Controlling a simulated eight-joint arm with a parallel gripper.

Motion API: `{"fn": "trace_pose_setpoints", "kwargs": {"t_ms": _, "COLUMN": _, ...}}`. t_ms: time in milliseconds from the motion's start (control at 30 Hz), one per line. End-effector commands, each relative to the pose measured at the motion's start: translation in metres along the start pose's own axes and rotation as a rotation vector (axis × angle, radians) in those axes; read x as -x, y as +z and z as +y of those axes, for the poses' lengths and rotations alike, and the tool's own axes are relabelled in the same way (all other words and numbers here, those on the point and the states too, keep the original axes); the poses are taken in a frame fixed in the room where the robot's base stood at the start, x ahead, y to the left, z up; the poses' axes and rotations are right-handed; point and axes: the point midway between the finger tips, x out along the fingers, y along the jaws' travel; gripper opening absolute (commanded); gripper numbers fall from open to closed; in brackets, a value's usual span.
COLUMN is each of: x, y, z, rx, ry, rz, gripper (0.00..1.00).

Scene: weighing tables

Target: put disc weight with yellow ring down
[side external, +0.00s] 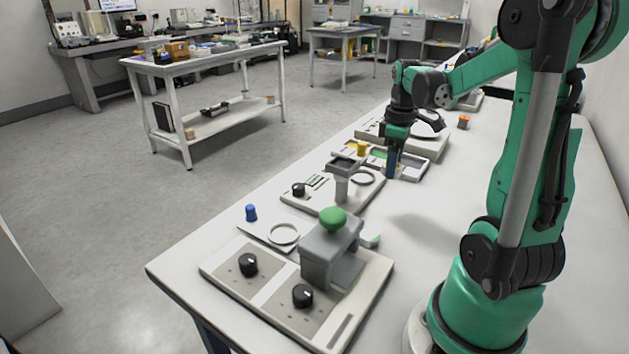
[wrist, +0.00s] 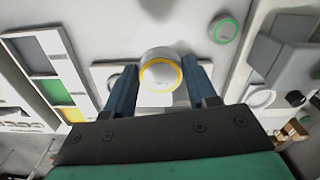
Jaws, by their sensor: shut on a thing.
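The disc weight with a yellow ring (wrist: 160,74) is pale, with a yellow band around its rim. In the wrist view it sits between the two dark blue fingers of my gripper (wrist: 162,80), which is shut on it. In the side view my gripper (side external: 391,170) points down beside a tray with coloured compartments (side external: 421,170). The weight cannot be made out there. The same tray (wrist: 62,62), with grey, green and yellow compartments, shows at the left of the wrist view. I cannot tell whether the weight touches the table.
A scale with a round pan (side external: 437,142) stands behind my gripper. A green-ringed disc (wrist: 224,29) lies upper right in the wrist view.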

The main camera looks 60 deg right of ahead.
Motion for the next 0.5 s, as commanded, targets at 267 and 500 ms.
{"fn": "trace_pose_setpoints", "kwargs": {"t_ms": 267, "x": -0.051, "y": 0.000, "z": 0.000, "rx": 0.000, "ry": 0.000, "rz": 0.000, "gripper": 0.00}}
{"fn": "trace_pose_setpoints", "kwargs": {"t_ms": 500, "x": -0.070, "y": 0.000, "z": 0.000, "rx": 0.000, "ry": 0.000, "rz": 0.000, "gripper": 0.00}}
